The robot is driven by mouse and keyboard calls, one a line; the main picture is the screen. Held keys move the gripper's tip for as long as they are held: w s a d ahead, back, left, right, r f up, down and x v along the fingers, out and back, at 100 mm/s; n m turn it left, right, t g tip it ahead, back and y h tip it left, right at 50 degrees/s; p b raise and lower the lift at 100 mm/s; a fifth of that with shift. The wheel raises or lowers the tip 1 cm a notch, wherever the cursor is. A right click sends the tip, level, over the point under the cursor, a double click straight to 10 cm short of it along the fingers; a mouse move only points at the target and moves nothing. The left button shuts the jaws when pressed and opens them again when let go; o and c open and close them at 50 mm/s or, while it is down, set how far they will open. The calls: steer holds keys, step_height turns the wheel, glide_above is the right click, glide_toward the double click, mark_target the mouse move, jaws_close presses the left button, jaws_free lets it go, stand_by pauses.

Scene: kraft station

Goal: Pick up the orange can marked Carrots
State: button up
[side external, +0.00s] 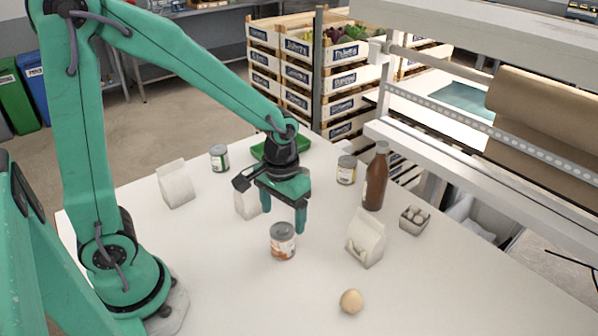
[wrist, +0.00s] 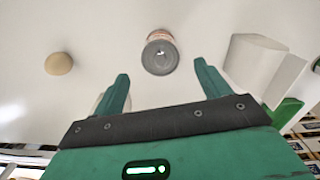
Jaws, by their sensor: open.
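The orange can (side external: 283,243) stands upright on the white table, with a grey lid and an orange-marked label too small to read. In the wrist view the can (wrist: 160,55) shows from above, ahead of the fingertips and roughly midway between them. My gripper (side external: 285,213) is open and empty, above the table and just behind the can in the side view. In the wrist view my gripper (wrist: 163,80) has its two fingers wide apart, and neither touches the can.
A white carton (side external: 366,238) stands right of the can, with a round beige item (side external: 351,301) in front. Another white carton (side external: 247,203) is partly behind my gripper.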

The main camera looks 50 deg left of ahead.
mark_target(282, 230)
steer(key=shift+f, duration=1.3)
steer(key=shift+f, duration=0.1)
steer(key=shift+s+f, duration=0.15)
steer(key=shift+f, duration=2.3)
steer(key=c, duration=1.2)
steer(key=shift+o, duration=0.2)
steer(key=shift+r, duration=0.15)
